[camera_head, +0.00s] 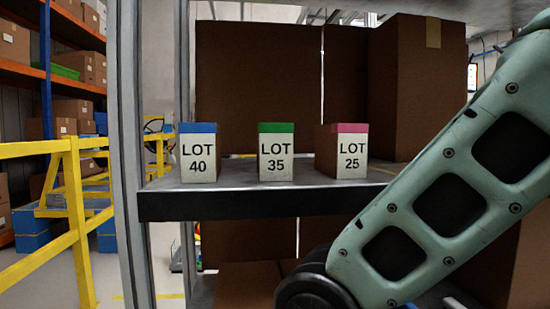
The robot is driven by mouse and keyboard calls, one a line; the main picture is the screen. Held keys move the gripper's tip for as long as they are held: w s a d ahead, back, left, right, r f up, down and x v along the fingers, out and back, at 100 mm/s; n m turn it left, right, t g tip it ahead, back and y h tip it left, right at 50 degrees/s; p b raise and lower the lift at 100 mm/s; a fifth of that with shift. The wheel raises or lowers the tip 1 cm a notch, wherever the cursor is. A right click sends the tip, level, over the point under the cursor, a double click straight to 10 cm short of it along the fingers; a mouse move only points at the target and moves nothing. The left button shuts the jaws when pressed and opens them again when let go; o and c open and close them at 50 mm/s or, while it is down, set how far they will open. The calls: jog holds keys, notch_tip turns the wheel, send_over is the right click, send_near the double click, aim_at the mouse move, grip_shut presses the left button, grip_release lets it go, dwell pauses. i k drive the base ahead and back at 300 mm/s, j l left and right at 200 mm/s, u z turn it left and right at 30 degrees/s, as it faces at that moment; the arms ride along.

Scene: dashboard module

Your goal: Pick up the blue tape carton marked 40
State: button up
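The carton with blue tape (198,153) marked LOT 40 stands upright on the left part of a grey metal shelf (262,202). Its white label faces me and the blue band runs along its top edge. A carton with green tape (276,152) marked LOT 35 stands to its right, with a gap between them. A carton with pink tape (343,152) marked LOT 25 stands further right. A green-grey link of my arm crosses the right side of the picture. My gripper is not in view.
Large brown boxes (258,85) stand behind the three cartons. A grey shelf upright (133,155) rises left of the blue-taped carton. Another shelf board (440,10) hangs above. A yellow railing (72,200) is at the left. The shelf's front strip before the cartons is clear.

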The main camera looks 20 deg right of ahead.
aim_at(201, 147)
jog(key=k+l+u, duration=0.1)
jog(key=l+u, duration=0.15)
jog(key=k+l+u, duration=0.1)
jog(key=u, duration=0.15)
jog(key=i+l+u, duration=0.1)
jog(key=l+u, duration=0.1)
jog(key=l, duration=0.2)
jog(key=i, duration=0.05)
